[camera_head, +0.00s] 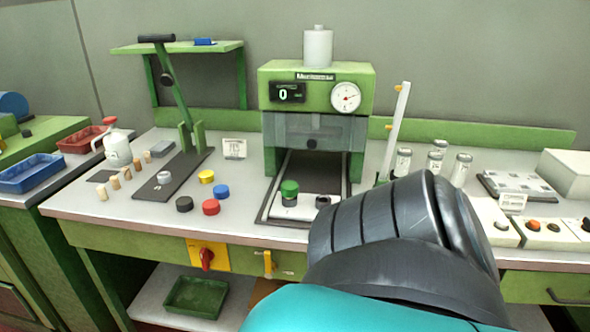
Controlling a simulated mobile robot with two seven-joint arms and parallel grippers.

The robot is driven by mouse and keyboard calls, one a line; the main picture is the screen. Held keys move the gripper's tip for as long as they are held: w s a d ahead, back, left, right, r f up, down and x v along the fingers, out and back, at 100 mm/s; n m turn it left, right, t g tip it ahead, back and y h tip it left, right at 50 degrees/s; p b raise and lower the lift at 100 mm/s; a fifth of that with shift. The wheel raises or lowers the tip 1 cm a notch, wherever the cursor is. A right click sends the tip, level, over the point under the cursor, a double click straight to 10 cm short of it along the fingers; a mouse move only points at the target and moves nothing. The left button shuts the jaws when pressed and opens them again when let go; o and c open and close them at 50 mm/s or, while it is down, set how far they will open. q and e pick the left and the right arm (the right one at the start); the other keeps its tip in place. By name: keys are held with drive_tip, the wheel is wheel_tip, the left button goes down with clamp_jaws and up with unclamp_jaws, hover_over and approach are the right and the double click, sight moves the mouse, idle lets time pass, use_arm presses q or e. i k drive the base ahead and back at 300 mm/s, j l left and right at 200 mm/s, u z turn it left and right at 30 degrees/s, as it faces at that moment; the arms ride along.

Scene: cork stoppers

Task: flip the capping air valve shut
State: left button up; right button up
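A small yellow lever (268,262) sits upright on the green front rail of the bench, below the capping machine; it looks like the air valve, but no label can be read. To its left is a red rotary handle (207,258) on a yellow plate. The green capping machine (318,88) has a dial gauge (345,97) and a display showing 0. A large dark grey and teal arm link of mine fills the lower right foreground and hides part of the bench and its front rail right of the lever. Neither gripper is in view.
A green-capped piece (289,192) stands on the machine's bed. Loose coloured caps (211,207) and several corks lie left of it. A tall hand-lever press (172,90) stands further left. Glass jars (404,160) stand right. A green tray (196,297) sits on the lower shelf.

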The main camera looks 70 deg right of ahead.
sight(269, 272)
drive_tip(key=z, duration=2.05)
drive_tip(key=i+j+z, duration=0.1)
drive_tip(key=j, duration=1.4)
drive_tip(key=i+j+z, duration=0.1)
drive_tip(key=j, duration=1.4)
